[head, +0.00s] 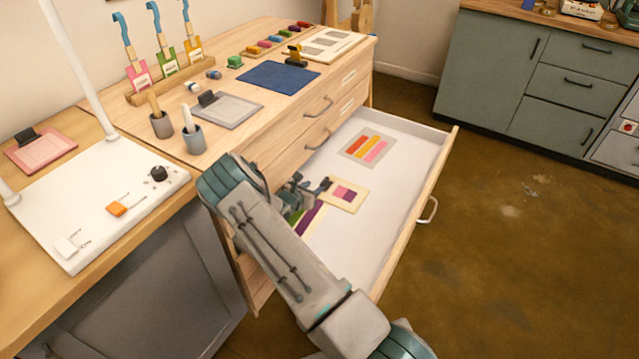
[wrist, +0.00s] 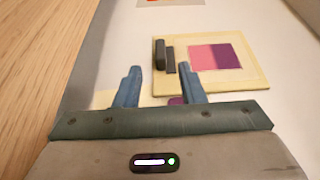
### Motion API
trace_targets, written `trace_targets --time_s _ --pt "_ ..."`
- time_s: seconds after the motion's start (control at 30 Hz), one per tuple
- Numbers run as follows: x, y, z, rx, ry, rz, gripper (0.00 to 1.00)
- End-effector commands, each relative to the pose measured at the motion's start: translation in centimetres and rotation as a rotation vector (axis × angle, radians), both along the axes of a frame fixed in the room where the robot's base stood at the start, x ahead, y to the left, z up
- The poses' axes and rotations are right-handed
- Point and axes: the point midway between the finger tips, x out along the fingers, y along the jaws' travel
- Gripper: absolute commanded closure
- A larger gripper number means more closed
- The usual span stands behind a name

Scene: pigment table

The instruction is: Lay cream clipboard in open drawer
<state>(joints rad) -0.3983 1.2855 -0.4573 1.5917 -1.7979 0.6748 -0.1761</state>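The cream clipboard (head: 357,191) lies in the open drawer (head: 412,165), looking flat on its pale floor. It has a pink and purple swatch and a dark clip on its left side. It also shows in the wrist view (wrist: 198,82), just beyond my fingertips. My gripper (wrist: 159,70) is open, with a clear gap between its two blue fingers and nothing seen held. The clipboard's dark clip stands just ahead of that gap. In the head view my arm and wrist hide part of the drawer's left side.
A card with orange and pink stripes (head: 367,149) lies farther back in the drawer. A green and purple item is partly hidden beside my gripper. On the cabinet top (head: 250,133) are a grey clipboard (head: 228,110), a blue mat (head: 278,76) and grey cups (head: 194,139).

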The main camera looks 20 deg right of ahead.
Motion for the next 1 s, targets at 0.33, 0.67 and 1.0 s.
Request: trace_targets --time_s 0.33,0.67,1.0 --pt "-1.9 1.6 2.4 0.03 -0.031 -0.048 0.64" --pt "-7.6 -0.9 12.5 0.32 -0.277 -0.48 0.64" --pt "-16.9 -0.5 21.3 0.659 -0.499 -0.945 0.64"
